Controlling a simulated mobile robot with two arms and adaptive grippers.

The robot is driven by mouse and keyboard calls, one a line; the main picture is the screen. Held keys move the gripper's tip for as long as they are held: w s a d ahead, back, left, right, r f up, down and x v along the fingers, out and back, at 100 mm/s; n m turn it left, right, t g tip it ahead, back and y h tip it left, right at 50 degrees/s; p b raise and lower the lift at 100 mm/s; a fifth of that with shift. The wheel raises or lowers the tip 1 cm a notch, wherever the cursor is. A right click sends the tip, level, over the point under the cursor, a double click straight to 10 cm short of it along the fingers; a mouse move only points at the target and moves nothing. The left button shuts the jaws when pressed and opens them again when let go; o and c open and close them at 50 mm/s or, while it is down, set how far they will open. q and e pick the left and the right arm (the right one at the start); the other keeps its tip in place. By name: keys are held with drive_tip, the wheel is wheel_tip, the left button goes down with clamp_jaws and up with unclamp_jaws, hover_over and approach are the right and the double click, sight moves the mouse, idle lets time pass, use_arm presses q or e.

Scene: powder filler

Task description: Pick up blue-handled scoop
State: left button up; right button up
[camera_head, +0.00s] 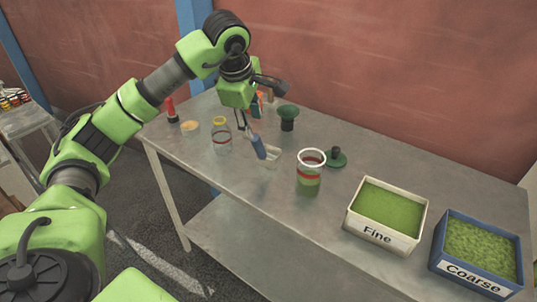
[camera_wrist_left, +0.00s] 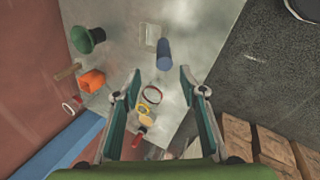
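The blue-handled scoop (camera_head: 259,146) lies on the grey table, its pale metal pan pointing to the right in the head view. In the left wrist view its blue handle (camera_wrist_left: 164,54) lies just beyond the fingertips, near the middle between them, with the pan (camera_wrist_left: 150,37) farther up. My left gripper (camera_head: 247,131) hangs over the table close to the handle. In the left wrist view the gripper (camera_wrist_left: 160,73) is open, its two fingers wide apart with nothing held. The height of the fingertips over the handle is hard to tell. My right gripper is not in view.
A yellow-rimmed jar (camera_head: 221,135) stands left of the scoop and a white-rimmed jar (camera_head: 310,172) right of it. A green funnel-like piece (camera_head: 288,114) and an orange object (camera_wrist_left: 92,80) are close behind. Bins "Fine" (camera_head: 376,236) and "Coarse" (camera_head: 470,274) stand at right.

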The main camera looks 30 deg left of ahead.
sight(261, 150)
use_arm(q)
drive_tip(key=p+x, duration=0.1)
drive_tip(key=x, duration=0.7)
drive_tip(key=shift+s+d, duration=0.1)
drive_tip(key=shift+d, duration=0.05)
drive_tip(key=p+x, duration=0.1)
drive_tip(key=x, duration=0.1)
drive_tip(key=p+x, duration=0.1)
drive_tip(key=x, duration=0.1)
drive_tip(key=shift+d+f+p, duration=0.2)
drive_tip(key=shift+f+p, duration=0.1)
drive_tip(key=shift+f, duration=0.3)
clamp_jaws()
